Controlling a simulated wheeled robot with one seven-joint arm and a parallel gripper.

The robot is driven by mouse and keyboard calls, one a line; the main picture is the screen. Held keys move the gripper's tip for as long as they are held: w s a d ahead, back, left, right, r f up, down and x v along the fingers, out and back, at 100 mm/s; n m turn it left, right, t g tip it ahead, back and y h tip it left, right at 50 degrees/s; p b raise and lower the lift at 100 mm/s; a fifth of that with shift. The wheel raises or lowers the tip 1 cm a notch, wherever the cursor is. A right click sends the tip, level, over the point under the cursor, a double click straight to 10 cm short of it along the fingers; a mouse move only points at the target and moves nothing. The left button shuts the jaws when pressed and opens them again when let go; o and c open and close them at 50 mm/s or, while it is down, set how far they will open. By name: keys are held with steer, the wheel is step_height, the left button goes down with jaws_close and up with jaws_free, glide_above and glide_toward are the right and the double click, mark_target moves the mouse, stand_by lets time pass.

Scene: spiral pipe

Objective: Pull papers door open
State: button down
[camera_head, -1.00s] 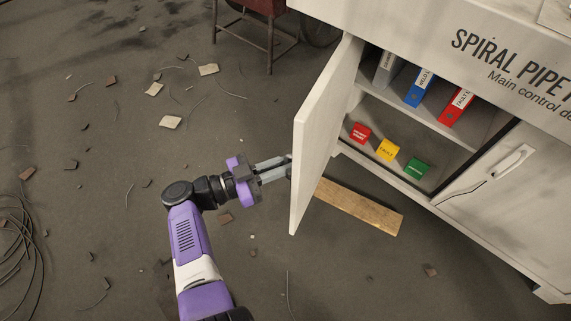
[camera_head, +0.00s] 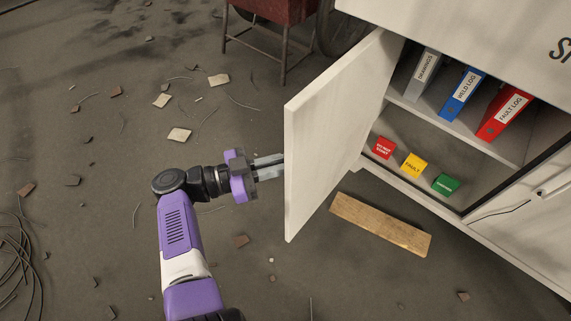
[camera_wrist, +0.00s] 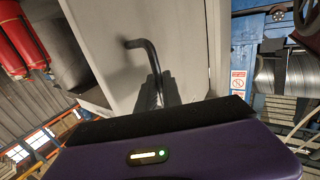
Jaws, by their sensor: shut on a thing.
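Inside are grey, blue (camera_head: 461,94) and red (camera_head: 504,112) binders on the upper shelf. My gripper (camera_head: 282,160) is at the outer face of the door, near its free edge; the door hides the fingertips. In the wrist view a dark bent handle (camera_wrist: 150,62) stands out from the pale door (camera_wrist: 120,65). My gripper is shut on this handle, though the grip itself is mostly hidden by the gripper body.
Red, yellow and green blocks (camera_head: 413,164) sit on the lower shelf. A wooden plank (camera_head: 381,224) lies on the floor below the cabinet. Debris and a cable coil (camera_head: 18,262) lie at left. A red cart (camera_head: 275,12) stands behind. A second cabinet door (camera_head: 540,215) is closed at right.

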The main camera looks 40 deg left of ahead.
steer(key=shift+w+a, duration=0.15)
steer(key=shift+a, duration=0.05)
stand_by(0.3)
steer(key=c, duration=1.8)
jaws_free()
step_height(320, 180, up, 20)
steer(key=p, duration=1.3)
steer(key=shift+a+r, duration=0.1)
